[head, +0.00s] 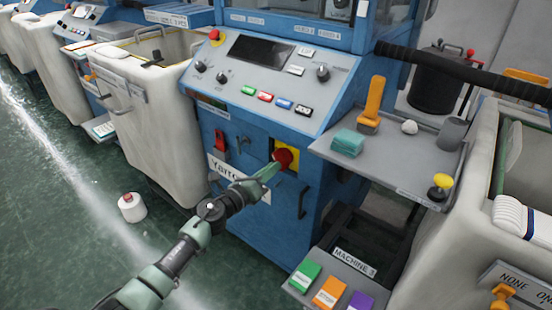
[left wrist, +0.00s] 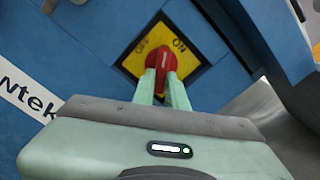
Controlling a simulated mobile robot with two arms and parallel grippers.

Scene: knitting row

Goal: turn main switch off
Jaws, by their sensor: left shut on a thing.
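The main switch is a red rotary knob (head: 284,156) on a yellow plate (head: 291,164) on the front of the blue machine. In the left wrist view the knob (left wrist: 161,59) sits in the middle of the yellow plate (left wrist: 187,66), with OFF lettering to its upper left and ON to its upper right. I cannot tell for sure which label the knob points to. My left gripper (head: 272,171) reaches the knob from the lower left. In the left wrist view its two pale green fingers (left wrist: 161,82) are shut on the knob's sides. My right gripper is not in view.
A small red switch (head: 219,142) and a handle (head: 302,201) flank the yellow plate. A grey shelf (head: 400,160) juts out to the right. A control panel (head: 220,75) is above.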

